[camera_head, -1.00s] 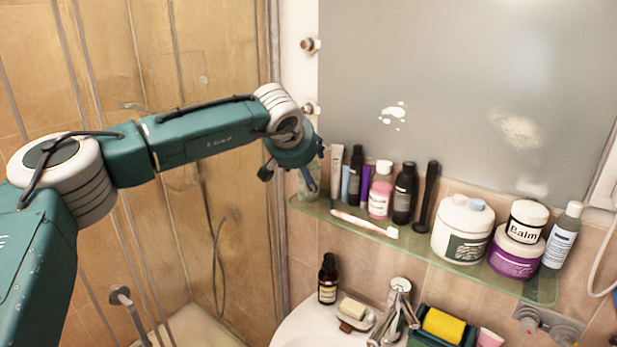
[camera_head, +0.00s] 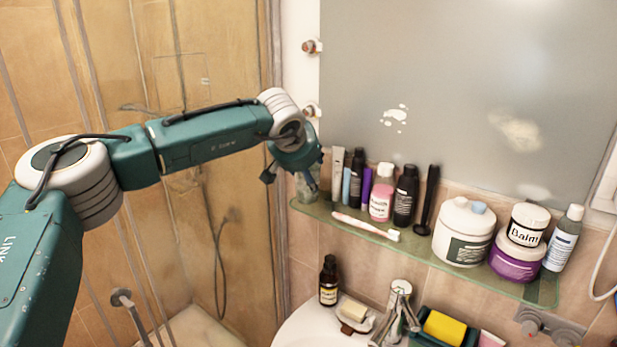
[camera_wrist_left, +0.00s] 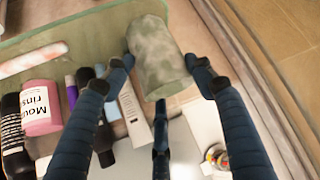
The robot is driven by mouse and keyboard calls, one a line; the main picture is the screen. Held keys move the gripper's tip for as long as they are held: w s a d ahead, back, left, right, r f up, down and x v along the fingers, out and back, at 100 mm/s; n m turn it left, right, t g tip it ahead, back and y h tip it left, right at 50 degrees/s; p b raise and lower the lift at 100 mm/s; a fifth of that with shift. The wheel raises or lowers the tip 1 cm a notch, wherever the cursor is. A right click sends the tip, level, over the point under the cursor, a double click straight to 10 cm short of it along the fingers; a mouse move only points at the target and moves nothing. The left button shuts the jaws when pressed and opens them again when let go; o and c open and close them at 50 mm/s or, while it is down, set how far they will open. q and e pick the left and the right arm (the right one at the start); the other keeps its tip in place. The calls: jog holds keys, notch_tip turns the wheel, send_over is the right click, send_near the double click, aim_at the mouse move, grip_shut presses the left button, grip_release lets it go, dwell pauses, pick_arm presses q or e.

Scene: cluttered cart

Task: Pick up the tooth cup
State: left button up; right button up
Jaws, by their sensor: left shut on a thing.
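The tooth cup is a cloudy, greenish glass cup (camera_head: 308,185) at the left end of the glass shelf (camera_head: 468,277). Its base looks at or very close to the shelf; I cannot tell whether it touches. In the left wrist view the cup (camera_wrist_left: 158,62) sits between the dark fingers of my left gripper (camera_wrist_left: 159,66), which is shut on it. In the head view my left gripper (camera_head: 294,168) reaches the cup from above and partly hides its upper part. My right gripper is not in view.
Close beside the cup stand a pale tube (camera_head: 337,172), a dark bottle (camera_head: 357,170) and a pink mouth rinse bottle (camera_head: 381,195). A toothbrush (camera_head: 365,226) lies along the shelf's front. The mirror (camera_head: 450,80) is behind. The shower screen (camera_head: 225,80) is left.

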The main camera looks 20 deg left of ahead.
pick_arm(q)
notch_tip(320, 180, up, 20)
dwell(0.3)
jog(key=shift+f, duration=0.1)
